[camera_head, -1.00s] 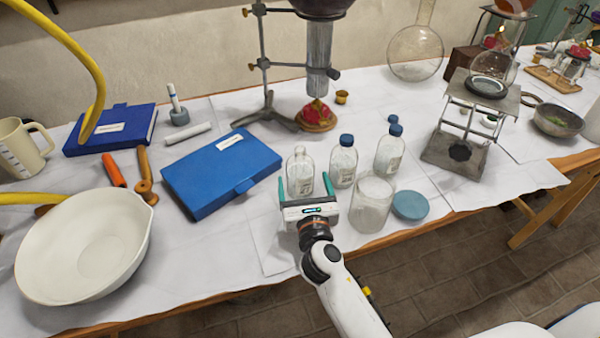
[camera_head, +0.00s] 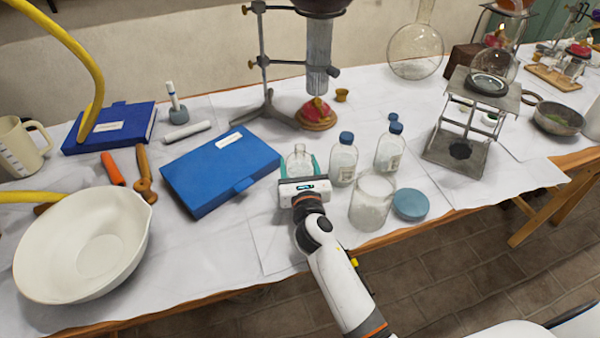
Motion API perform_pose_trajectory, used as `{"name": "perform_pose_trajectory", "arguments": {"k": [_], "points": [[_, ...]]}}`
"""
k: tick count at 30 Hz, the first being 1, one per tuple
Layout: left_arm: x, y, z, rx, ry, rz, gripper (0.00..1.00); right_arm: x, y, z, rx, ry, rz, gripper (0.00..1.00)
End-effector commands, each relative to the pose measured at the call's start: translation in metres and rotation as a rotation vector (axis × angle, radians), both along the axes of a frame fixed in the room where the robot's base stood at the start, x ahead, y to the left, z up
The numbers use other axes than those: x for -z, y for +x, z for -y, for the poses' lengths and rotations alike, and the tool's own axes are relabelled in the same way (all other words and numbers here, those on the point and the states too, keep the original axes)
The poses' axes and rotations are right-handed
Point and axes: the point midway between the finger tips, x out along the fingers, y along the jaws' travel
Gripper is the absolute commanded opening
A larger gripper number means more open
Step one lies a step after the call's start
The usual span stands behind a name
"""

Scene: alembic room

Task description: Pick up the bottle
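A clear glass bottle (camera_head: 299,162) without a cap stands upright on the white-covered table, right of the blue case. My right gripper (camera_head: 299,166) reaches in from the lower right, with its green fingers on both sides of this bottle. The fingers appear shut on it, and the gripper body hides the bottle's lower part. Two similar bottles with blue caps, one near (camera_head: 343,160) and one farther right (camera_head: 389,150), stand to its right. My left gripper is not in view.
A glass jar (camera_head: 371,203) stands close to the right of my gripper, beside a blue round lid (camera_head: 411,204). The blue case (camera_head: 220,172) lies to the left. A burner (camera_head: 317,115) and stand (camera_head: 265,70) are behind. A white bowl (camera_head: 50,245) sits at the front left.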

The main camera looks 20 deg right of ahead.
Motion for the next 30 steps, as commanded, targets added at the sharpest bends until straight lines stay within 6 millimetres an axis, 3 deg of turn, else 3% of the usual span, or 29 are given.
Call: {"name": "perform_pose_trajectory", "arguments": {"k": [1,5,13,24,30], "points": [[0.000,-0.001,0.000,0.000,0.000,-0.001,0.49,0.000,0.000,0.000,0.000,0.000,0.000,0.45],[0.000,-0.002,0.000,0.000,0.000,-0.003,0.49,0.000,0.000,0.000,0.000,0.000,0.000,0.25],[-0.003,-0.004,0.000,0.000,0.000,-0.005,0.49,-0.006,0.000,0.000,-0.001,-0.001,0.004,0.25],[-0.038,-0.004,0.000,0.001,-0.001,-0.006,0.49,-0.075,0.000,0.000,-0.001,-0.002,0.008,0.25],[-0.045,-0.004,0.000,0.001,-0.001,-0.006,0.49,-0.098,0.000,0.000,-0.001,-0.001,0.005,0.25]]}}
